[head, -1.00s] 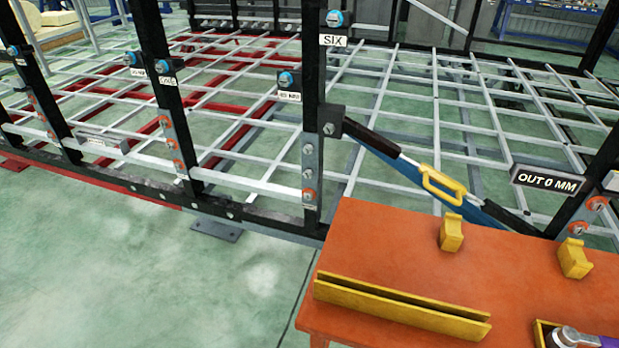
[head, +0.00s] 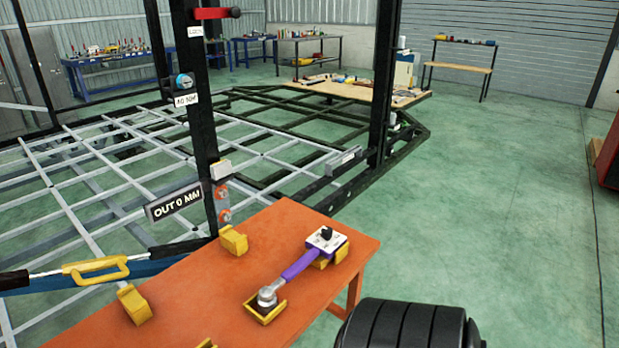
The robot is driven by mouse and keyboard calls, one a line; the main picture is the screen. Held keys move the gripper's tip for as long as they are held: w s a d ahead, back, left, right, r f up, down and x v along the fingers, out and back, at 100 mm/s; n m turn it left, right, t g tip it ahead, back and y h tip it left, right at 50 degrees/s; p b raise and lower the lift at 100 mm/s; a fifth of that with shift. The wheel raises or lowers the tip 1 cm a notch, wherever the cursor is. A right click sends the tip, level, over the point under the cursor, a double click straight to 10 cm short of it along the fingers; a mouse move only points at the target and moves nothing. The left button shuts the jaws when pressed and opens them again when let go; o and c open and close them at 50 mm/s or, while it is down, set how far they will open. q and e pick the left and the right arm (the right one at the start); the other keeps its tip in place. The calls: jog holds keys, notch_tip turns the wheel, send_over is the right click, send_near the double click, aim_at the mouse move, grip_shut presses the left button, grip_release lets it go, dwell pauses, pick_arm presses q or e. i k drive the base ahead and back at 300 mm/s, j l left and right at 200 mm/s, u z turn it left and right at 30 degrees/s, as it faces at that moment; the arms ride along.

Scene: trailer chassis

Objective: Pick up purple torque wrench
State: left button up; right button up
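The purple torque wrench (head: 302,263) lies on the orange table (head: 205,298) in the head view. Its round metal head (head: 267,296) sits in a yellow holder (head: 265,315) at the near end. Its far end carries a white plate with a black knob (head: 326,238), resting on another yellow holder (head: 342,253). A black ribbed part at the bottom right, right of the table, looks like part of my own body. Neither gripper can be seen.
Yellow blocks (head: 233,240) stand along the table's left side. A blue bar with a yellow handle (head: 95,268) crosses at the left, by a black post with an "OUT 0 MM" sign (head: 173,201). The chassis frame lies behind. Green floor is clear to the right.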

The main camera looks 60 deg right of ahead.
aim_at(266, 299)
jog(key=z, duration=1.9)
